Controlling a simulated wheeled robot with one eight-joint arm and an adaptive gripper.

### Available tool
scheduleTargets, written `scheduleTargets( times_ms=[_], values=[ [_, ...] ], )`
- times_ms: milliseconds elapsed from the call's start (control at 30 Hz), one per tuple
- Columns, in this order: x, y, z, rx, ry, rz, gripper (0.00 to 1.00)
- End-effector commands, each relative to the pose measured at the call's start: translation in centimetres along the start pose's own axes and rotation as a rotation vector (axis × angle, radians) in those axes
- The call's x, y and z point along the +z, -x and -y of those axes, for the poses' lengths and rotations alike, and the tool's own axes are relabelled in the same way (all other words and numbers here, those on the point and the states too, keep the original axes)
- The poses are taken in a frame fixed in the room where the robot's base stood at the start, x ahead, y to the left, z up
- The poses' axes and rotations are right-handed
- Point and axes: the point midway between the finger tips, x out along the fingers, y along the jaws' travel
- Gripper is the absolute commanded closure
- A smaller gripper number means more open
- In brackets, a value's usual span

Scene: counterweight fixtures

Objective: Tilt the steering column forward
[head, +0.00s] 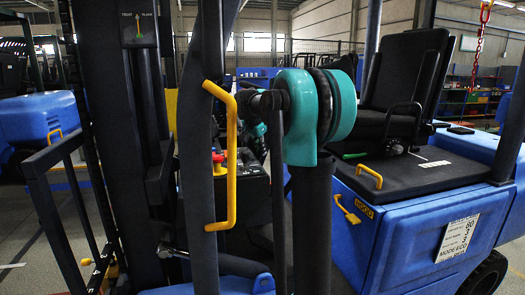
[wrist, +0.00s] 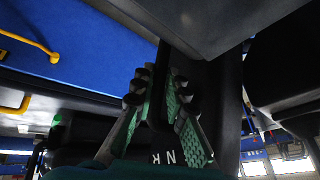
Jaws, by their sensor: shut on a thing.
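In the wrist view my gripper (wrist: 160,84) has its two green-padded fingers close around a dark part, which looks like the steering column (wrist: 215,85). The column runs from under a wide dark panel down between and beside the fingers. The exact contact is in shadow. How far the column is tilted cannot be told.
A yellow grab handle (head: 232,155) on a dark upright stands left of my arm. A dark console with a red knob (head: 217,158) sits behind it. The black seat (head: 402,85) and blue forklift body (head: 400,215) are at right. Dark mast rails (head: 118,110) stand at left.

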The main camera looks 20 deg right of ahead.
Motion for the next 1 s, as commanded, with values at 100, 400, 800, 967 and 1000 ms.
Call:
scheduleTargets(
  times_ms=[100, 400, 800, 967, 1000],
  values=[
    [0.0, 0.0, 0.0, 0.000, 0.000, 0.001, 0.78],
    [0.0, 0.1, 0.0, 0.000, 0.000, 0.000, 0.78],
    [0.1, 6.1, 0.0, -0.001, 0.001, 0.001, 0.78],
    [0.0, 9.1, 0.0, -0.001, 0.002, 0.000, 0.78],
    [0.0, 9.8, 0.0, -0.001, 0.002, 0.000, 0.78]
  ],
)
